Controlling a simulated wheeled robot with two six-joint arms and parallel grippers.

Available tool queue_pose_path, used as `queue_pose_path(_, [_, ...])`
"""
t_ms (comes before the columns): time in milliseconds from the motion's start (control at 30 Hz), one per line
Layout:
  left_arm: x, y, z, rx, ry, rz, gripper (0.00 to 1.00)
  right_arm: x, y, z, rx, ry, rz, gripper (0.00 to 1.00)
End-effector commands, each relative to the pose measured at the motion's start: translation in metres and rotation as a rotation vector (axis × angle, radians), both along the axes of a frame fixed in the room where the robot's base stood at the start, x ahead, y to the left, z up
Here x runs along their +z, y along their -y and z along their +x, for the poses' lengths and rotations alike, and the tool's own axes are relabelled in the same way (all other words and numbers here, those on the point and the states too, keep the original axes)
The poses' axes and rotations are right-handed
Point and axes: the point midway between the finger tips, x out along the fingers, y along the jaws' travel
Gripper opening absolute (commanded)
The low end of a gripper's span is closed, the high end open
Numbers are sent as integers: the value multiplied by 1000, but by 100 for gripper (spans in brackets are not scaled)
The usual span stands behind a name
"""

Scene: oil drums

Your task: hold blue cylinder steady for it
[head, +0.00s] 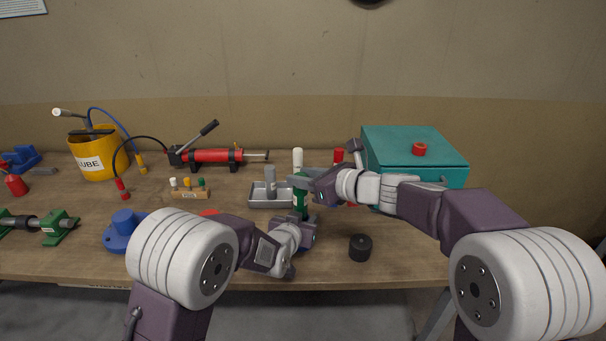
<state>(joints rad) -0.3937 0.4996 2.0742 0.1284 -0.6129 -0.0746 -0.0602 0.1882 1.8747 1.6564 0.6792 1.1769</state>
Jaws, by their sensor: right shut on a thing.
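My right gripper (304,183) is shut on a dark green upright cylinder (300,203) near the middle of the table. My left gripper (304,232) is low in front of the green cylinder's lower end. Its fingers are mostly hidden by its own wrist, so I cannot tell whether they are open or what they hold. No blue cylinder shows clearly between the grippers; one may be hidden there.
A grey metal tray (258,202) with a grey bottle (270,182) lies behind the grippers. A black round cap (360,247) sits near the front edge. A teal box (415,155) stands back right. A yellow bucket (99,155) and red pump (212,157) stand back left.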

Motion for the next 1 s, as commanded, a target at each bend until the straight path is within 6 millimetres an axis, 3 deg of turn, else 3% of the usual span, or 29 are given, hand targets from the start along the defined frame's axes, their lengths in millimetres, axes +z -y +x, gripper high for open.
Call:
queue_pose_path(500, [1,0,0,0,1,0,0,0,0,-1,0,1,1,0])
queue_pose_path(1000, [1,0,0,0,2,-1,0,-12,0,-1,1,0,2,0])
